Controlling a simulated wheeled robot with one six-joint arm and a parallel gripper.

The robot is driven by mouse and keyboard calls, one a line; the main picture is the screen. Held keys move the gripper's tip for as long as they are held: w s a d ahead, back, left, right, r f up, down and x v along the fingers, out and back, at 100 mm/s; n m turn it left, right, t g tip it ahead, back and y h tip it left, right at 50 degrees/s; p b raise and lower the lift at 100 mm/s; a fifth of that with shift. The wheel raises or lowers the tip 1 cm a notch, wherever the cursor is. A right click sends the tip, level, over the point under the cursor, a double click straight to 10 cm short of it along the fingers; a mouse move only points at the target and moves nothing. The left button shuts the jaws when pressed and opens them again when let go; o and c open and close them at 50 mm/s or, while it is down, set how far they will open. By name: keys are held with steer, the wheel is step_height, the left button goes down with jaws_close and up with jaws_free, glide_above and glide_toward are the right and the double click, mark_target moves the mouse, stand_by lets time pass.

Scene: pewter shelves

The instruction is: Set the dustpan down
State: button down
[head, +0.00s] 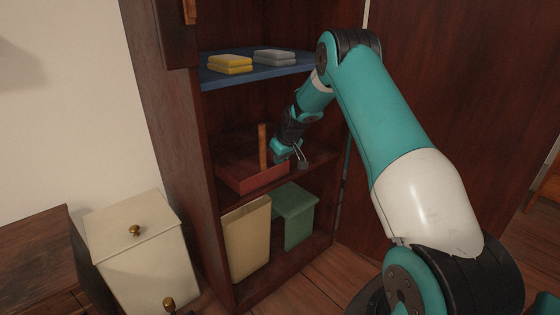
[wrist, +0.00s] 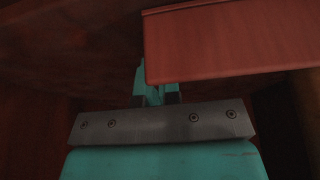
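A shallow red pan-like tray (head: 262,180), which I take to be the dustpan, rests on the middle shelf in the head view. A narrow orange-brown upright piece (head: 263,147) rises from it; I cannot tell whether it is its handle. My gripper (head: 300,157) is at the right end of the red tray, low over the shelf. In the wrist view, a red panel (wrist: 230,38), likely the tray's side, fills the upper right and covers part of my gripper's fingers (wrist: 156,95). The fingertips are dark and partly hidden, so I cannot tell whether they grip anything.
The blue upper shelf (head: 225,82) holds yellow blocks (head: 231,63) and grey blocks (head: 275,56). A cream panel-like item (head: 247,238) and a green one (head: 297,215) stand below. A white bin (head: 145,255) is at left. The cabinet's side walls confine my arm.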

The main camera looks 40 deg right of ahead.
steer(key=c, duration=1.8)
jaws_free()
steer(key=shift+f, duration=0.15)
steer(key=o, duration=0.5)
steer(key=p+v, duration=0.3)
steer(key=v, duration=0.9)
